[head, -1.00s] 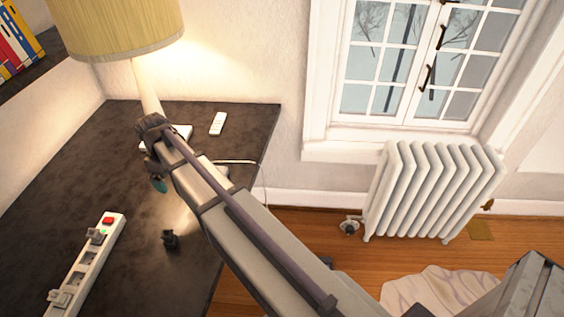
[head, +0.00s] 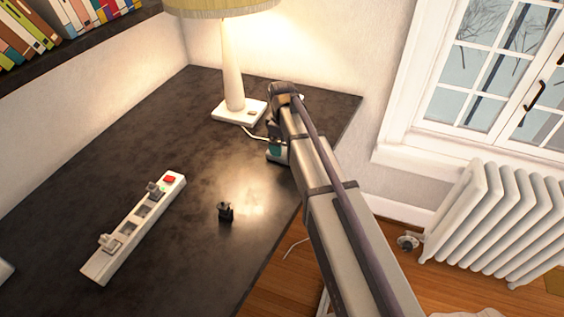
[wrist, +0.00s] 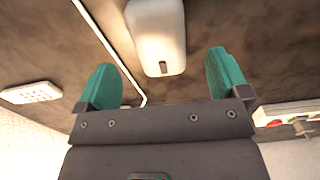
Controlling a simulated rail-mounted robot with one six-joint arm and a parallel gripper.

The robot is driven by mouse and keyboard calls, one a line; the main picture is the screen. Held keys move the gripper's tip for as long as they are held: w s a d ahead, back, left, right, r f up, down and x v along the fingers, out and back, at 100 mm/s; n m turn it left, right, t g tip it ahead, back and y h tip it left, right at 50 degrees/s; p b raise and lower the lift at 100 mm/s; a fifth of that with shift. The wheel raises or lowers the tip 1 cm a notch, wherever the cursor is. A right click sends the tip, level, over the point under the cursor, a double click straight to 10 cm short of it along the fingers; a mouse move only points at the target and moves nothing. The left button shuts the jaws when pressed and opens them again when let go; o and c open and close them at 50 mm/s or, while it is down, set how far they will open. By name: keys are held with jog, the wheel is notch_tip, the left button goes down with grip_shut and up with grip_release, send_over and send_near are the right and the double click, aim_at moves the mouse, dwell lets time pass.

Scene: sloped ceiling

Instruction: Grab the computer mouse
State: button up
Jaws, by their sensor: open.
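The computer mouse (wrist: 157,35) is white with a dark scroll-wheel slot and lies on the dark desk. In the wrist view it is at the top centre, ahead of and between the two teal fingertips. My gripper (wrist: 163,65) is open, with nothing between its fingers. In the head view my gripper (head: 273,147) is low over the desk near its right edge, right of the lamp base. A light patch by its fingertips may be the mouse, mostly hidden by my arm.
A lamp (head: 233,70) stands at the back of the desk, its cable running towards my gripper. A power strip (head: 125,235) with plugs and a small black object (head: 225,211) lie nearer.

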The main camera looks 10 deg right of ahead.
notch_tip(320, 180, down, 5)
jog(key=b, duration=0.5)
jog(key=shift+w+f, duration=0.1)
jog(key=shift+f, duration=0.1)
jog(key=shift+r, duration=0.25)
jog(key=c, duration=1)
